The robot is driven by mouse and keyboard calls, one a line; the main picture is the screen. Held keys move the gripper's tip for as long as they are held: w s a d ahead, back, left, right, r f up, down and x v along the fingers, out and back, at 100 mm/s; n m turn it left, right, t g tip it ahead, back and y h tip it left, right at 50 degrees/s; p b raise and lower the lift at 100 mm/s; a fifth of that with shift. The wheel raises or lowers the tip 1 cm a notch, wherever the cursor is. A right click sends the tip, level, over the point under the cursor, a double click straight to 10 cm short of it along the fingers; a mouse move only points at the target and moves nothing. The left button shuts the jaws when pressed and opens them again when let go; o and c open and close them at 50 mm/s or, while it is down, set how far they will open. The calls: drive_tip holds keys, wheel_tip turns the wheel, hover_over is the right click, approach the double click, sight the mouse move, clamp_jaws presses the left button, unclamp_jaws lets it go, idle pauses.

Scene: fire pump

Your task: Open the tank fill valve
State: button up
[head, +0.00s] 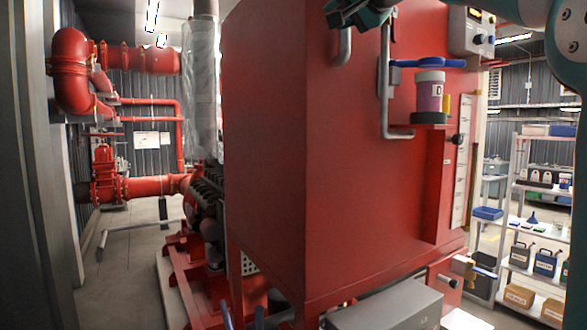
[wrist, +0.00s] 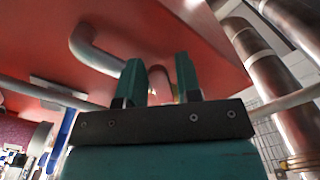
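A blue lever handle (head: 428,63) sits on the grey pipe (head: 384,95) on the face of the red tank (head: 300,130); it points to the right, roughly level. In the wrist view the blue handle (wrist: 62,135) shows at the lower left, outside the fingers. A second valve with a blue lever (head: 477,269) is low on the right. I see no readable label naming either as the fill valve. My gripper (head: 350,14) is at the top of the head view, above and left of the upper handle. In the wrist view its green fingers (wrist: 160,85) are apart and empty.
A control box (head: 472,30) is at the upper right. A grey bent pipe (wrist: 92,48) is near my fingers. Shelves (head: 540,190) stand at the right.

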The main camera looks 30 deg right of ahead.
drive_tip(key=s+b, duration=0.2)
drive_tip(key=s, duration=1.2)
drive_tip(key=w+a+f+n+g+y+b, duration=0.1)
drive_tip(key=w+a+f+g+y, duration=0.15)
drive_tip(key=f, duration=0.65)
drive_tip(key=w+a+f+n+g+y+b, duration=0.1)
drive_tip(key=w+a+f+n+b, duration=0.2)
drive_tip(key=f, duration=0.5)
drive_tip(key=a+f+n+g+y, duration=0.1)
drive_tip(key=a+f, duration=0.3)
drive_tip(key=f, duration=0.5)
drive_tip(key=a+f+n+g, duration=0.2)
drive_tip(key=a+f+g, duration=0.2)
drive_tip(key=f, duration=0.5)
drive_tip(key=shift+w+a+y+b, duration=0.25)
drive_tip(key=shift+a+y+b, duration=0.1)
drive_tip(key=shift+a, duration=0.45)
drive_tip(key=shift+g, duration=0.25)
